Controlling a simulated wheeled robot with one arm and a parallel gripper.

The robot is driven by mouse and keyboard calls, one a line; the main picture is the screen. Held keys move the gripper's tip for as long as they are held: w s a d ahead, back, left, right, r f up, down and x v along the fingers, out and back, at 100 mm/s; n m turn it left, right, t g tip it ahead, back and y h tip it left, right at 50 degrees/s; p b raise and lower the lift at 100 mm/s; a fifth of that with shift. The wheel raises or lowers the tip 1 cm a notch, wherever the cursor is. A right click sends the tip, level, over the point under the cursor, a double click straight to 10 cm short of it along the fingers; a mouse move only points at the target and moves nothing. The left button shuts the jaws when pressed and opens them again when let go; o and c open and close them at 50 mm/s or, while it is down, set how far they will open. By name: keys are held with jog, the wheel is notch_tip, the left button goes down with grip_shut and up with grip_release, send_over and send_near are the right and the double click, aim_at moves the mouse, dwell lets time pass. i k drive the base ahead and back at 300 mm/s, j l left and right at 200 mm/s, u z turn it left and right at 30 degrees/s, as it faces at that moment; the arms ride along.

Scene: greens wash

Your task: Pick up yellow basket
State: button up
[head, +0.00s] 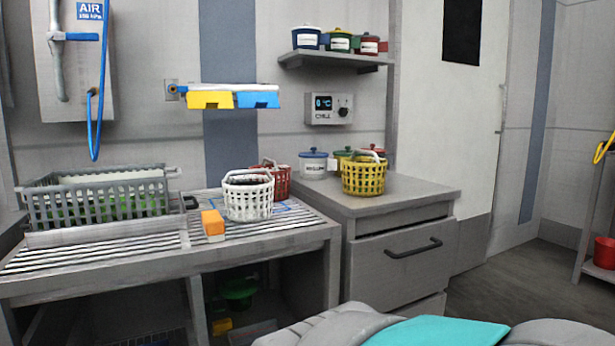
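The yellow basket (363,179) stands upright on the grey cabinet top (415,191), near its left side. It has an open lattice wall and a raised handle. Lidded pots stand close behind it and partly show past its rim. Its contents are not clear from here. My gripper is not in view.
A white basket (248,200) and a red basket (276,182) stand on the slatted bench to the left, near an orange-and-white block (212,225). A blue-lidded pot (312,165) is behind left. The cabinet top's right side is clear. A shelf (335,60) hangs above.

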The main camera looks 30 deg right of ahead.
aim_at(364, 186)
jog(key=i+l+z, duration=0.1)
jog(key=z, duration=0.3)
jog(key=i+l+z, duration=0.15)
jog(key=z, duration=0.25)
jog(key=i+l+z, duration=0.1)
jog(key=z, duration=0.3)
jog(key=u, duration=1.75)
jog(key=z, duration=1.75)
